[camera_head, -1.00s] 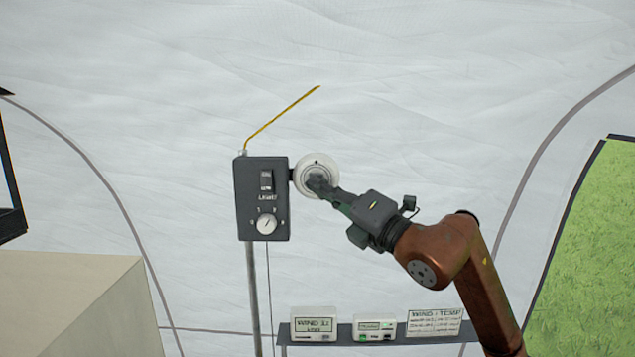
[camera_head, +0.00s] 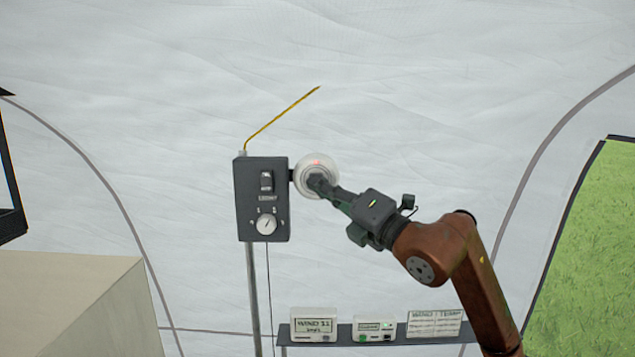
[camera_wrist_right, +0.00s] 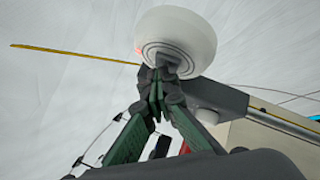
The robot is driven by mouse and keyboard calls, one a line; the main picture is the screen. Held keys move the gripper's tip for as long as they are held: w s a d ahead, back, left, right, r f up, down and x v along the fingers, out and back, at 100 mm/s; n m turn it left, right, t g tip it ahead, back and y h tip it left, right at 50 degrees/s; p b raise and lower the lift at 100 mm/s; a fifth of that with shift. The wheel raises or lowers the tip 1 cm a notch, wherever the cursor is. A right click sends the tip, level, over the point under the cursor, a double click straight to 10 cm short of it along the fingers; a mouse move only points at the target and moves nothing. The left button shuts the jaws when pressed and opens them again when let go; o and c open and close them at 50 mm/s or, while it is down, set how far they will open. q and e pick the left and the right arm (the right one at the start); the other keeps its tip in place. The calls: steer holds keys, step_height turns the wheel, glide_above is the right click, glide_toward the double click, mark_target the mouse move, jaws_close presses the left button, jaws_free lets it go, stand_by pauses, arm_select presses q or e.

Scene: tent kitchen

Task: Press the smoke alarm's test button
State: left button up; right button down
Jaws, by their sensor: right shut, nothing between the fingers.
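The smoke alarm (camera_head: 329,171) is a round white disc mounted at the right side of a dark grey control box (camera_head: 249,200). A red light glows near its top. My right gripper (camera_head: 316,182) is shut and empty, with its fingertips at the middle of the alarm's face. In the right wrist view the alarm (camera_wrist_right: 188,28) is at the top, and the shut fingertips (camera_wrist_right: 157,78) meet its ringed centre. The fingertips cover the centre, so the test button is hidden. My left gripper is not in view.
The box has a switch and a white dial (camera_head: 266,224) and stands on a pole (camera_head: 253,290). A yellow rod (camera_head: 283,117) rises from it. Below, a shelf (camera_head: 344,334) holds small labelled devices and a card (camera_head: 434,323). A beige block (camera_head: 70,300) is at lower left.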

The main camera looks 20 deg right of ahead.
stand_by(0.4)
steer(key=shift+s+a+b, duration=0.2)
steer(key=shift+s+b, duration=0.5)
steer(key=shift+s, duration=0.1)
steer(key=shift+s+a+b, duration=0.25)
steer(key=shift+s+b, duration=0.2)
steer(key=shift+s, duration=0.35)
steer(key=shift+s+a+b, duration=0.2)
steer(key=shift+s+b, duration=0.3)
steer(key=shift+s, duration=0.35)
steer(key=shift+s+a+b, duration=0.25)
steer(key=shift+s+b, duration=0.2)
steer(key=shift+s, duration=0.35)
steer(key=shift+f, duration=0.1)
